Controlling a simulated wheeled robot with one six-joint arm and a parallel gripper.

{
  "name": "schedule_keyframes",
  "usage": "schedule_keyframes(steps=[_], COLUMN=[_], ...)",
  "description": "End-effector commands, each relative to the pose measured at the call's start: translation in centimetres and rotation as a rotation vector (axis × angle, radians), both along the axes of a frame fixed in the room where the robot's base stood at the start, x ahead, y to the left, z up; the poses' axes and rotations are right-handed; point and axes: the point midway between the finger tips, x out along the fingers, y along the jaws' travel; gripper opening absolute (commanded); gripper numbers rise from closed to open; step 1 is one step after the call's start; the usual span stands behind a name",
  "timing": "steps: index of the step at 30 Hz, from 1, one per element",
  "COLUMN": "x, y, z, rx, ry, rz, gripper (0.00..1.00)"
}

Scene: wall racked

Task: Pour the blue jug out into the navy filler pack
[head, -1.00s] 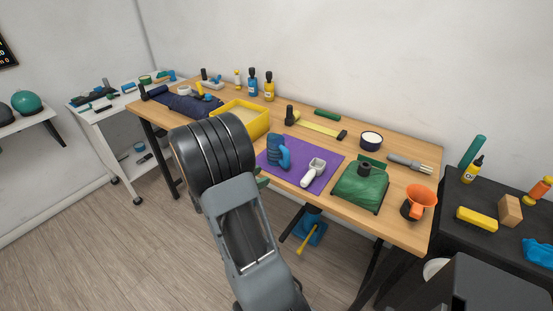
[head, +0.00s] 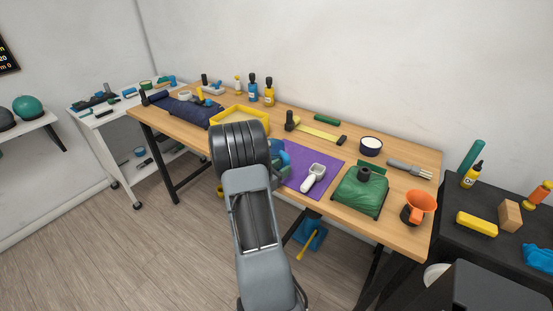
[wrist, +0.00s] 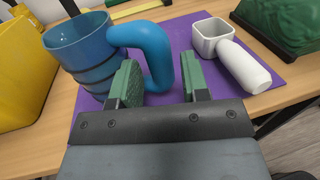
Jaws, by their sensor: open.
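The blue jug (head: 283,158) stands upright on a purple mat, partly hidden behind my arm in the head view. In the wrist view the jug (wrist: 82,50) is at left, with its thick handle (wrist: 155,45) towards my gripper. My gripper (wrist: 160,82) is open, its two green-padded fingers on either side of the handle's lower part; I cannot tell whether they touch it. The jug's contents are not visible. A dark navy pack (head: 192,111), which looks like the navy filler pack, lies at the table's left end; its opening is not clear.
The purple mat (head: 315,163) also holds a white scoop (head: 313,178). A yellow tray (head: 237,113) stands left of the jug. A green pack (head: 360,193) and an orange funnel cup (head: 421,203) are to the right. Bottles (head: 253,88) stand along the back.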

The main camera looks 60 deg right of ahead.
Motion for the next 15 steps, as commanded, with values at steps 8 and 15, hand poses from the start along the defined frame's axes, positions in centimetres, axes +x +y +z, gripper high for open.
schedule_keyframes(steps=[8, 15], x=[-0.9, -1.0], y=[-3.5, -4.2], z=[-0.2, -0.3], rx=[0.001, 0.001], ry=[0.0, 0.0], rz=[-0.003, -0.001], gripper=[0.42, 0.42])
